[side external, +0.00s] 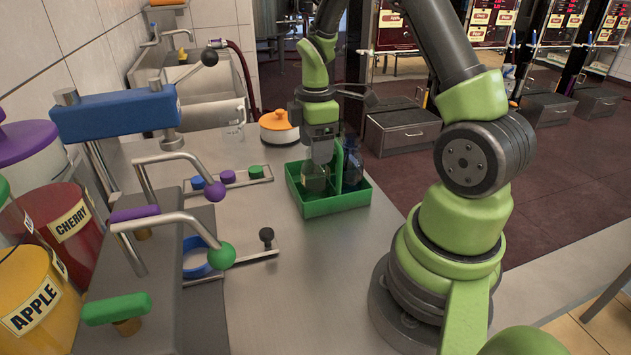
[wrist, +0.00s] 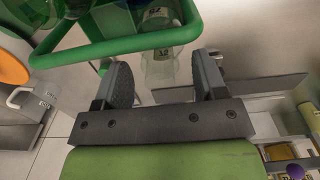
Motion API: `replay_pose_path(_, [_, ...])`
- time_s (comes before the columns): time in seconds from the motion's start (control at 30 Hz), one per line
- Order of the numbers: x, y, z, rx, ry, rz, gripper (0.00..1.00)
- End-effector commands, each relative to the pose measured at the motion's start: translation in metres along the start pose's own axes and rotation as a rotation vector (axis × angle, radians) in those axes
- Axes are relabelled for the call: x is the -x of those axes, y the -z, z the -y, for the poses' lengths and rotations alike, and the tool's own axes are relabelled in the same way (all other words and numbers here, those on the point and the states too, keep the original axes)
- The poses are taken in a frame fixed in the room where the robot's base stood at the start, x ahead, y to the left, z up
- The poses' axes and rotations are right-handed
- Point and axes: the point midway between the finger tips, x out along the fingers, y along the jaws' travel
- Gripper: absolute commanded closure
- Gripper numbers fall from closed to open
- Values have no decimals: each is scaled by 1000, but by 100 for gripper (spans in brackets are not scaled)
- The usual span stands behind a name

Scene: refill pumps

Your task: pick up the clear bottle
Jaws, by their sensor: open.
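The clear bottle (side external: 315,182) stands upright in the left compartment of the green caddy (side external: 330,206). A dark blue bottle (side external: 352,172) stands in the other compartment, past the divider. My gripper (side external: 321,153) points down, directly over the clear bottle, at its top. In the wrist view my gripper (wrist: 160,68) is open, with one dark finger on each side. See-through shapes with pale labels show between and beyond the fingertips, crossed by the caddy's green rim (wrist: 118,46). I cannot tell whether the fingers touch the bottle.
Racks with coloured knobs (side external: 228,178) lie to the left. Pump levers and flavour tubs (side external: 68,222) line the left side. The counter (side external: 290,285) in front of the caddy is clear.

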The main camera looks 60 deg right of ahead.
Motion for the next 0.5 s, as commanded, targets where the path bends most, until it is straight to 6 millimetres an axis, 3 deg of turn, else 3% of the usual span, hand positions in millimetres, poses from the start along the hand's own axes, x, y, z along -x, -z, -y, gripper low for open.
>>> replay_pose_path(0.17, [0,0,0,0,0,0,35])
replay_pose_path(0.27, [0,0,0,0,0,0,53])
replay_pose_path(0.47, [0,0,0,0,0,0,99])
replay_pose_path(0.5, [0,0,0,0,0,0,100])
